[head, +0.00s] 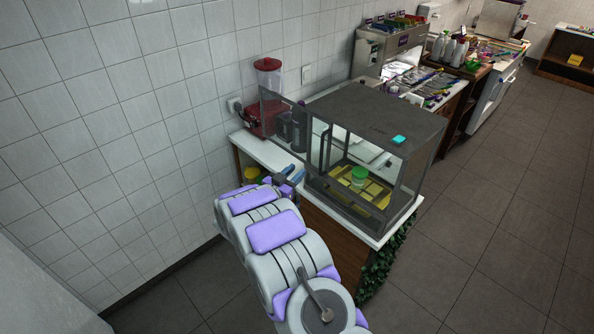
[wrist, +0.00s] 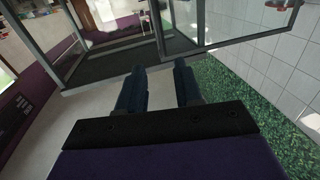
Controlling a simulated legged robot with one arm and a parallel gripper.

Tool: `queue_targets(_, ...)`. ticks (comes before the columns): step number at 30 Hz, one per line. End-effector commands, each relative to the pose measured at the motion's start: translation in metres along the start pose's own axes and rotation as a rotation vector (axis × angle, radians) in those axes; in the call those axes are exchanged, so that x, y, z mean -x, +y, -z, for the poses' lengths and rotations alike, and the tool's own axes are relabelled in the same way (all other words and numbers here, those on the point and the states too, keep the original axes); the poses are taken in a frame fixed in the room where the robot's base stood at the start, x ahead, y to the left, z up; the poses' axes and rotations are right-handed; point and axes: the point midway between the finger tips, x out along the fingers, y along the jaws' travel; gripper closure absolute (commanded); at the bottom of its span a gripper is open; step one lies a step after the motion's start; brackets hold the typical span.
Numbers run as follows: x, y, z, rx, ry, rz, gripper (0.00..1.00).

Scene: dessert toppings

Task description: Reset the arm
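My arm reaches forward from the bottom of the head view. My gripper (head: 292,172) is at the front left corner of the counter, just left of the glass display case (head: 384,128). In the wrist view my gripper (wrist: 156,72) has its two dark blue fingers apart, with nothing between them. The case's dark frame lies just beyond the fingertips there. A small container with a green top (head: 359,174) stands inside the case on a yellow surface.
A glass door (head: 284,118) stands open at the case's left. A red blender (head: 267,75) is behind, by the tiled wall. Green ivy (head: 388,262) covers the counter's front right side. A counter with tools (head: 400,82) is farther back. The floor at right is clear.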

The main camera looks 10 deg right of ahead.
Motion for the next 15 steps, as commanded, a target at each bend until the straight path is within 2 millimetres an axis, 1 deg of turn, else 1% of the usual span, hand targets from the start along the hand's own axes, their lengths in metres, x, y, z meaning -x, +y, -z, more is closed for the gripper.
queue_targets(12,-0.0001,-0.0005,0.0002,-0.001,-0.002,0.003,0.65)
queue_targets(15,-0.0016,-0.0052,0.0025,-0.015,-0.025,0.028,0.65)
